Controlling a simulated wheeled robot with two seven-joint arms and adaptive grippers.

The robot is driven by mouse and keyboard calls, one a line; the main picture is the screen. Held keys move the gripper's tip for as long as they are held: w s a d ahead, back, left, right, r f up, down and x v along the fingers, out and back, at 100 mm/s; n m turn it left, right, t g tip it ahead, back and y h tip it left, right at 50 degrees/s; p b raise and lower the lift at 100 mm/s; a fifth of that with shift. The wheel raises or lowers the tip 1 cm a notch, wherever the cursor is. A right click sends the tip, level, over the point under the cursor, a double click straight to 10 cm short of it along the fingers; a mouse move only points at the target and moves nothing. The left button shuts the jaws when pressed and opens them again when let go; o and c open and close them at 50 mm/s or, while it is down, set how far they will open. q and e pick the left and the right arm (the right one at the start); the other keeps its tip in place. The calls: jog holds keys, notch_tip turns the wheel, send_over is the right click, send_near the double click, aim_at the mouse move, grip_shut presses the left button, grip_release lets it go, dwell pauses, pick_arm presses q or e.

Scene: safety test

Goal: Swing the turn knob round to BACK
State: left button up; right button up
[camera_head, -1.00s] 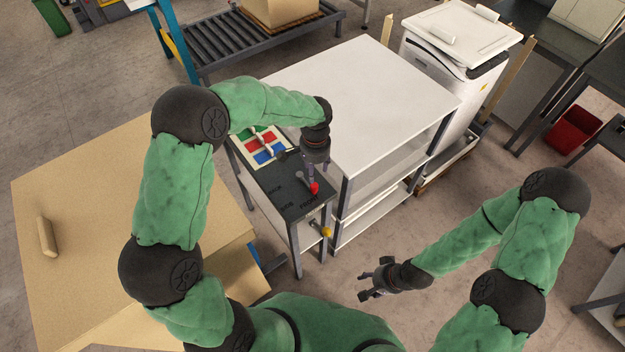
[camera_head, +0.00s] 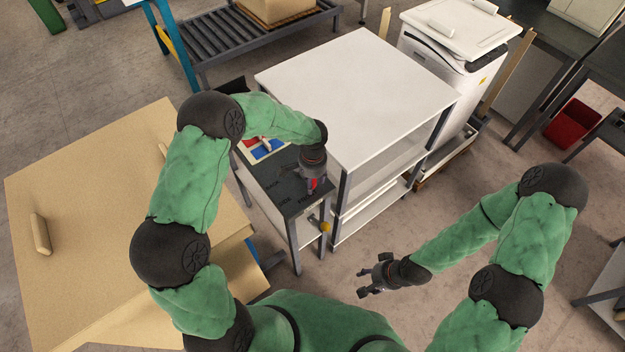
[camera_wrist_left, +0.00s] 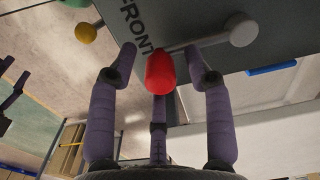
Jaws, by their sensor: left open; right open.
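The turn knob (camera_wrist_left: 208,42) shows in the left wrist view as a grey bar with a round grey end and a red tip (camera_wrist_left: 160,72). It sits on a dark panel (camera_wrist_left: 185,14) beside the label FRONT. In the head view the red tip (camera_head: 314,183) is partly hidden by my left gripper (camera_head: 310,183), which points down over it. In the left wrist view my left gripper (camera_wrist_left: 160,85) is open, with its fingers spread around the red tip. Contact cannot be told. My right gripper (camera_head: 372,281) is open and empty, well away at the lower middle.
A yellow knob (camera_head: 325,227) sticks out of the panel stand's front. A white-topped shelf (camera_head: 360,95) stands close to the right of the panel. A coloured button box (camera_head: 268,150) lies behind my left gripper. A tan table (camera_head: 100,250) is at left.

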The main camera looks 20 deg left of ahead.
pick_arm(q)
grip_shut()
